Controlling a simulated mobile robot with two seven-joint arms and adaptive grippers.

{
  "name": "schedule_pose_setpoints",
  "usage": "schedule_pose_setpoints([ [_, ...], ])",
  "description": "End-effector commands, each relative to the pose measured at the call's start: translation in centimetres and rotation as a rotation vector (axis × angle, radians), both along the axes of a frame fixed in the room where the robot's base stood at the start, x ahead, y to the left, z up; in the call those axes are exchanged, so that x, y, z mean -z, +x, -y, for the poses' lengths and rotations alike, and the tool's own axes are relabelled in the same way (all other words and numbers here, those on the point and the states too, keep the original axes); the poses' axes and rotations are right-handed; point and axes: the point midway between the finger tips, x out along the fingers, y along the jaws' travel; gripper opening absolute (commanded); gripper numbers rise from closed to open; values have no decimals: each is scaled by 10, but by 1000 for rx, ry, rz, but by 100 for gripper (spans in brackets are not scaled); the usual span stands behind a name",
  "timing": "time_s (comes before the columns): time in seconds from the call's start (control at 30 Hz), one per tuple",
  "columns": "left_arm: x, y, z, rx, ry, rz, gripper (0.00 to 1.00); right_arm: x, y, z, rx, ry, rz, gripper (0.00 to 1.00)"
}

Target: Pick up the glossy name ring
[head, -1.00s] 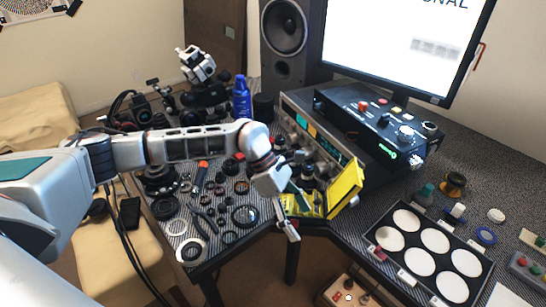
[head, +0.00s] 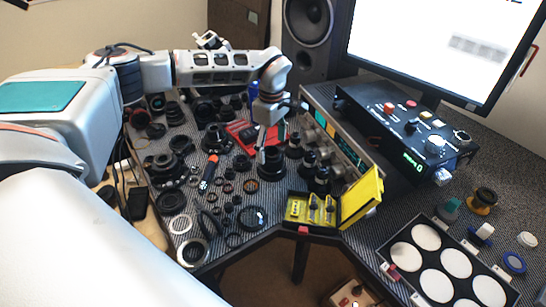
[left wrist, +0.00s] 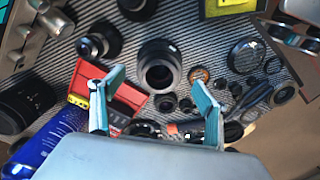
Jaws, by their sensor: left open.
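My left gripper (head: 262,157) hangs over the lens parts on the striped mat, pointing down. In the left wrist view its two fingers (left wrist: 158,85) stand wide apart with nothing held. A black lens barrel (left wrist: 159,65) shows below and between them. Several rings lie to the right of the fingers in that view. I cannot tell for sure which is the glossy name ring. One candidate is a dark ring with a shiny face (head: 252,217) near the mat's front; another is a small brownish ring (head: 250,186). Both lie apart from the gripper. My right gripper is not in view.
An open yellow case (head: 359,198) stands at the front edge. A red tray (head: 240,131) and a blue bottle (left wrist: 55,150) are close to the left gripper. Instruments stand at the right, and a black panel with white discs (head: 413,237) lies at the front right.

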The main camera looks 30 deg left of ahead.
Motion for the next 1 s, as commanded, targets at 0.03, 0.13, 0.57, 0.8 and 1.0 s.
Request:
schedule_pose_setpoints([
  [0.03, 5, 0, 0, 0, 0, -2, 75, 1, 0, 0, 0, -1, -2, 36],
  [0.13, 18, 0, 0, 0, 0, -2, 75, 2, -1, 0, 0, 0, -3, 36],
  [0.57, 48, 1, 1, 0, -2, 1, 75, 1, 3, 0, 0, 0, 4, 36],
  [0.8, 48, 0, 1, 0, -2, 1, 33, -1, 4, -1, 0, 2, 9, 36],
  [1.0, 48, 0, 1, 0, -2, 0, 33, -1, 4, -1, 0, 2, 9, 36],
])
